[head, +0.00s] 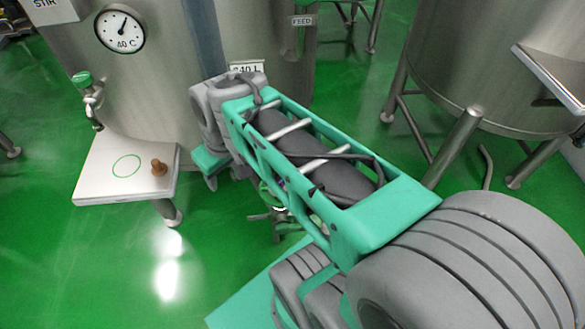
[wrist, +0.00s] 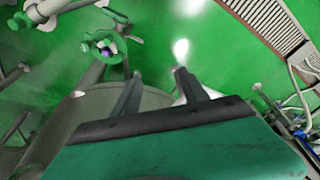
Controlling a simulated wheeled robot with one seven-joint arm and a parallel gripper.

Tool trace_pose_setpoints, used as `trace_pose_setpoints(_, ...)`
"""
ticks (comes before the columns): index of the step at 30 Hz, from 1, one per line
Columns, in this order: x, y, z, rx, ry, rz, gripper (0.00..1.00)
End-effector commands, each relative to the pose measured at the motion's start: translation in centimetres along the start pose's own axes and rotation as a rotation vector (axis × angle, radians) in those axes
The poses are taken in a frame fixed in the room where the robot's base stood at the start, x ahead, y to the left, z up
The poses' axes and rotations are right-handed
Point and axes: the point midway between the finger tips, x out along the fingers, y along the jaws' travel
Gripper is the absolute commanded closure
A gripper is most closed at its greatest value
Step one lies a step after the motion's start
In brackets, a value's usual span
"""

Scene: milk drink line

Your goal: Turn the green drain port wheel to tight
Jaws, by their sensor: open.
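The green drain port wheel (wrist: 88,44) shows in the wrist view at upper left, as a green ring around a pale fitting with a dark bluish centre. In the head view, a bit of green and metal low by the tank (head: 268,196) is mostly hidden behind my arm, so I cannot read the wheel's position there. My gripper (wrist: 158,74) is open and empty, its two fingers well apart. The wheel lies to the left of the fingers in the wrist view, not between them. In the head view my gripper (head: 224,178) hangs in front of the tank, fingers partly hidden.
A steel tank with a dial gauge (head: 121,29) stands behind. A small green-topped tap (head: 82,79) is on its left side. A pale shelf (head: 98,181) holds a brown knob-like piece (head: 159,168). Another tank (head: 470,55) stands at right. Green floor lies open at lower left.

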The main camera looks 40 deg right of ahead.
Motion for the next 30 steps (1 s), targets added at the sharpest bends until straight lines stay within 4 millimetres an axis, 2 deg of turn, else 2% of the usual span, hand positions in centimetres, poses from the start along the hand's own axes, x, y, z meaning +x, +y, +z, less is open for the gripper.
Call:
trace_pose_setpoints(1, 3.9, 2.5, 0.0, -0.031, -0.019, -0.018, 0.48)
trace_pose_setpoints(2, 5.3, 4.1, -0.3, -0.070, -0.024, -0.035, 0.48)
trace_pose_setpoints(5, 10.3, 10.7, -0.2, -0.211, -0.020, -0.101, 0.48)
trace_pose_setpoints(6, 12.1, 13.6, 0.4, -0.269, -0.006, -0.125, 0.48)
trace_pose_setpoints(9, 15.8, 20.1, 2.9, -0.401, 0.045, -0.171, 0.48)
trace_pose_setpoints(12, 17.9, 24.6, 5.7, -0.498, 0.097, -0.188, 0.48)
trace_pose_setpoints(13, 18.2, 25.4, 6.4, -0.520, 0.109, -0.190, 0.48)
trace_pose_setpoints(15, 18.6, 26.7, 7.4, -0.555, 0.129, -0.192, 0.48)
trace_pose_setpoints(17, 18.8, 27.0, 7.7, -0.572, 0.137, -0.192, 0.48)
trace_pose_setpoints(20, 19.9, 26.7, 7.6, -0.577, 0.137, -0.195, 0.48)
trace_pose_setpoints(27, 24.3, 25.8, 7.3, -0.573, 0.137, -0.193, 0.48)
trace_pose_setpoints(30, 25.4, 25.6, 7.2, -0.572, 0.136, -0.192, 0.48)
